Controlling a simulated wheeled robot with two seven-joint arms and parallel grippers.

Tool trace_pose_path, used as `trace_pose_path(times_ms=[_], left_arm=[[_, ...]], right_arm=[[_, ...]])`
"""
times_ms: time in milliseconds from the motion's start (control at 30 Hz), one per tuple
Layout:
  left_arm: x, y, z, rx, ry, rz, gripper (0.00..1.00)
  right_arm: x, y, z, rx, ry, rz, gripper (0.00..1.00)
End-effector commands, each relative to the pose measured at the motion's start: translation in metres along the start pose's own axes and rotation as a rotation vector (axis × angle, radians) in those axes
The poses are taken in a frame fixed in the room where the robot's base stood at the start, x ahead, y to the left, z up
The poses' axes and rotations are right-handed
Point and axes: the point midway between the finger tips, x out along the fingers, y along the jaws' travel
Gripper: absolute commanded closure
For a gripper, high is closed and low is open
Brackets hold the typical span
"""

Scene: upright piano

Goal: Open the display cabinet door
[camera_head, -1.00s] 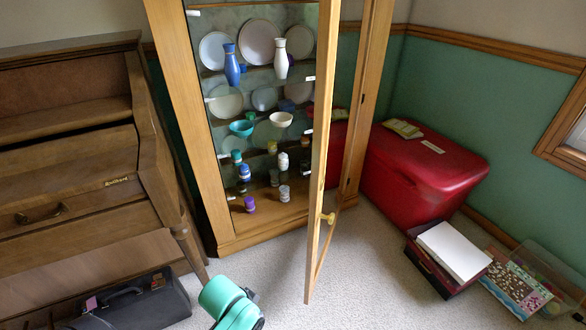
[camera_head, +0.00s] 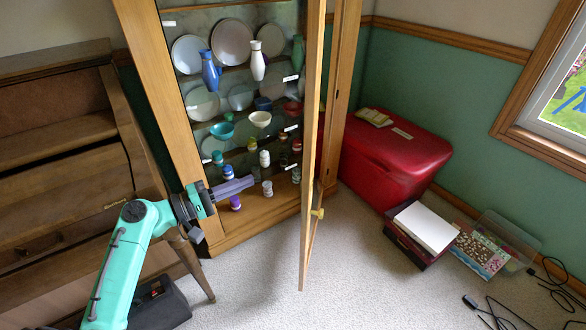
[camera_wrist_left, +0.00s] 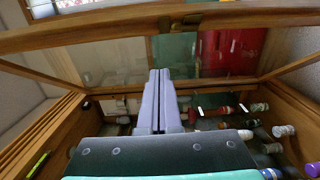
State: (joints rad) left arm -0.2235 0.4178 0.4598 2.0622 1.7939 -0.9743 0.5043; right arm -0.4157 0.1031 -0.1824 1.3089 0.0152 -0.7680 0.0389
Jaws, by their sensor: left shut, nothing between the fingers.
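The display cabinet (camera_head: 144,80) is a tall wooden case with shelves, standing in the middle of the head view. Its wood-framed door (camera_head: 309,150) stands open, swung outward on the right and seen nearly edge-on, with a yellow knob (camera_head: 318,212) low on it. My left gripper (camera_head: 250,181) is shut and empty at the cabinet's open front, left of the door and apart from the knob. Its closed fingers also show in the left wrist view (camera_wrist_left: 158,76), pointing into the cabinet's interior among the shelved items. My right gripper is not in view.
Plates, vases, bowls and small jars, including a purple-lidded one (camera_head: 235,203), stand on the shelves. A piano (camera_head: 60,190) is at left, with a black case (camera_head: 165,305) below. A red chest (camera_head: 395,155) and boxes stand at right. Carpet before the door is clear.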

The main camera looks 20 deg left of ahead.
Motion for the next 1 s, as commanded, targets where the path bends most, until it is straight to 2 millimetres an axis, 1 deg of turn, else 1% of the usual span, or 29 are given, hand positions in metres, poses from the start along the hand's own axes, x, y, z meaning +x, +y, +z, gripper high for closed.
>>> trace_pose_path(times_ms=[167, 467, 500, 600, 700, 1000], left_arm=[[0.030, 0.000, 0.001, 0.002, -0.004, 0.000, 1.00], [0.096, -0.001, 0.002, 0.002, -0.005, -0.002, 1.00], [0.102, 0.000, 0.007, 0.001, -0.005, -0.003, 1.00], [0.114, -0.001, 0.020, 0.001, -0.004, -0.004, 1.00], [0.121, -0.002, 0.028, 0.002, -0.004, -0.005, 1.00], [0.124, -0.004, 0.031, 0.002, -0.003, -0.006, 1.00]], right_arm=[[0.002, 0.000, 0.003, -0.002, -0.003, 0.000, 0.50], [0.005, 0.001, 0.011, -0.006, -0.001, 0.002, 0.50], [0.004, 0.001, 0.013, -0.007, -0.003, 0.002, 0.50], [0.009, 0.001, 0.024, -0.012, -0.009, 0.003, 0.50], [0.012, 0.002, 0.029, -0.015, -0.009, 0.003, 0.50], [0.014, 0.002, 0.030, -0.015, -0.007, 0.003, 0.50]])
